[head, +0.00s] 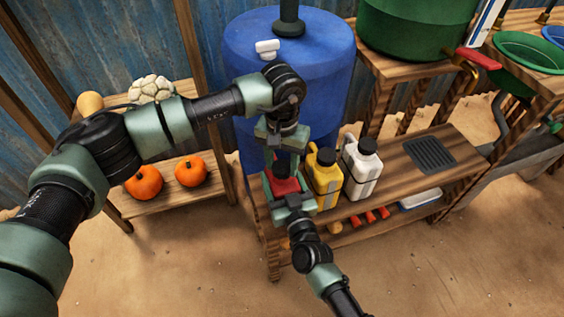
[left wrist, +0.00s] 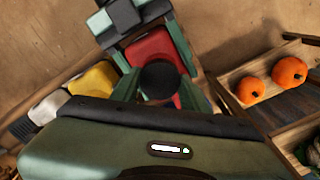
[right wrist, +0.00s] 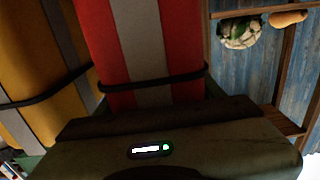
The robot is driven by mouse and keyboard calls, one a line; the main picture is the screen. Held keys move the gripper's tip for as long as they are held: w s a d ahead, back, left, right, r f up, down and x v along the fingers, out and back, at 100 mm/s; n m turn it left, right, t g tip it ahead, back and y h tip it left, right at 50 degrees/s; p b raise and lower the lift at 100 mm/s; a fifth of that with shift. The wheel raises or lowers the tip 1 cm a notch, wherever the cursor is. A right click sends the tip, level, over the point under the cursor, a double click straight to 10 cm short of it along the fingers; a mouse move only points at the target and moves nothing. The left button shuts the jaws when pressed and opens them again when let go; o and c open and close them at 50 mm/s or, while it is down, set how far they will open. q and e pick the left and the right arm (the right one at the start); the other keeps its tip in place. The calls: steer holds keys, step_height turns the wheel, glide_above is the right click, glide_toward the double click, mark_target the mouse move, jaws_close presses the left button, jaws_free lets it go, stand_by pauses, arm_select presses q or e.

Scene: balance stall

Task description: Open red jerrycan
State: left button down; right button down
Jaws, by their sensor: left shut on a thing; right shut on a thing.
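The red jerrycan (head: 284,186) stands upright at the left end of the low wooden bench, mostly hidden by my grippers. My left gripper (head: 281,160) reaches down from above and is shut on its black cap. The left wrist view shows the round black cap (left wrist: 160,80) between the two fingers, with the red top (left wrist: 152,46) around it. My right gripper (head: 291,198) comes from the front and is shut on the jerrycan's body. The right wrist view shows the red side (right wrist: 95,35) with a grey stripe and a dark band close in front.
A yellow jerrycan (head: 325,178) and a white jerrycan (head: 361,165) stand just right of it. The blue barrel (head: 300,62) is close behind. A shelf with pumpkins (head: 190,171) is at the left. The bench has a dark grate (head: 430,152) on its right part.

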arm_select(q)
steer(key=n, duration=1.5)
steer(key=shift+n, duration=0.4)
steer(key=n, duration=0.6)
steer(key=shift+n, duration=0.3)
steer(key=n, duration=1.3)
steer(key=shift+r+n, duration=0.1)
steer(key=shift+n, duration=0.3)
steer(key=n, duration=0.4)
steer(key=shift+n, duration=0.3)
steer(key=n, duration=0.6)
steer(key=shift+n, duration=0.4)
steer(key=n, duration=0.5)
steer(key=shift+r, duration=0.25)
steer(key=shift+r, duration=0.9)
